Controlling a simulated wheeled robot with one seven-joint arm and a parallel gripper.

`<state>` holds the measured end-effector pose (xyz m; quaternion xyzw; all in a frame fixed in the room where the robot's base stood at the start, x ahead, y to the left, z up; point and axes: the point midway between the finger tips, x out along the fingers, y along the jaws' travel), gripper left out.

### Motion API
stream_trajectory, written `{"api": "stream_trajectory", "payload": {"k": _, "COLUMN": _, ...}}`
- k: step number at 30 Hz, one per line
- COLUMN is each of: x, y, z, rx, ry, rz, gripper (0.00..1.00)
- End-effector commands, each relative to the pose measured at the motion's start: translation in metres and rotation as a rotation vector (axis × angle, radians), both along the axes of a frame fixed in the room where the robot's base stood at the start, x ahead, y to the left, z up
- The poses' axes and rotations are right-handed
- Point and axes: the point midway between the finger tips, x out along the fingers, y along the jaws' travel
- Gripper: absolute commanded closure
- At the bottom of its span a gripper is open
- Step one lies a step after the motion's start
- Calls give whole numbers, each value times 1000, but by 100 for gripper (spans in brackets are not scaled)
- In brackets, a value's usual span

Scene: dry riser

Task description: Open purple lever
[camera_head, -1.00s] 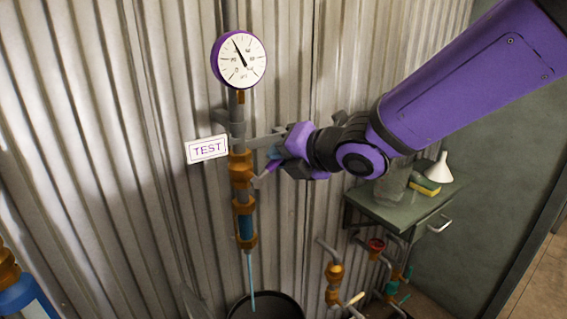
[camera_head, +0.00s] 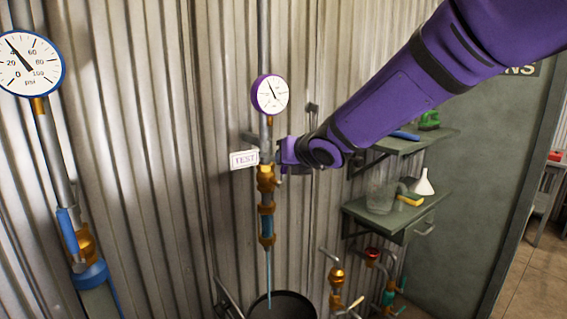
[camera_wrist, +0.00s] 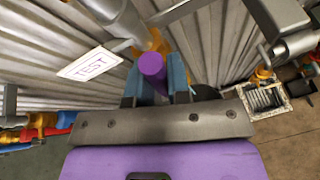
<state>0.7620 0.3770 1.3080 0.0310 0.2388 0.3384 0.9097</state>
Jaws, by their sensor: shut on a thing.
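The purple lever (camera_wrist: 153,66) shows in the wrist view as a short purple bar end-on, beside the brass valve body. My gripper (camera_wrist: 157,80) is shut on it, with one blue-grey finger on each side. In the head view my gripper (camera_head: 281,168) is at the right side of the brass valve (camera_head: 265,178), just below the purple-rimmed gauge (camera_head: 270,94). The lever is mostly hidden there by my gripper. A white TEST sign (camera_head: 244,160) hangs left of the valve. A thin blue stream (camera_head: 269,272) runs down below the valve's outlet.
A black bucket (camera_head: 281,305) stands below the stream. A blue-rimmed gauge (camera_head: 28,62) and pipe with a blue lever (camera_head: 68,230) are at the left. Shelves with a white funnel (camera_head: 424,183) stand right. Several smaller valves (camera_head: 337,275) are low right.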

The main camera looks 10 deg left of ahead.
Motion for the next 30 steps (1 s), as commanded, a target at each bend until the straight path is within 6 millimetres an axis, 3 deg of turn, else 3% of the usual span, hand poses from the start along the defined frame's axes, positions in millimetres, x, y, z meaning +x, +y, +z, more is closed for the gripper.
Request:
{"api": "stream_trajectory", "payload": {"k": 16, "x": 4, "y": 0, "z": 0, "rx": -15, "ry": -18, "rz": 0, "gripper": 100}}
{"api": "stream_trajectory", "payload": {"k": 17, "x": 4, "y": 0, "z": 0, "rx": -15, "ry": -18, "rz": 0, "gripper": 78}}
{"api": "stream_trajectory", "payload": {"k": 20, "x": 4, "y": 0, "z": 0, "rx": -15, "ry": -18, "rz": 0, "gripper": 57}}
{"api": "stream_trajectory", "payload": {"k": 30, "x": 2, "y": -2, "z": 2, "rx": -15, "ry": -18, "rz": 0, "gripper": 57}}
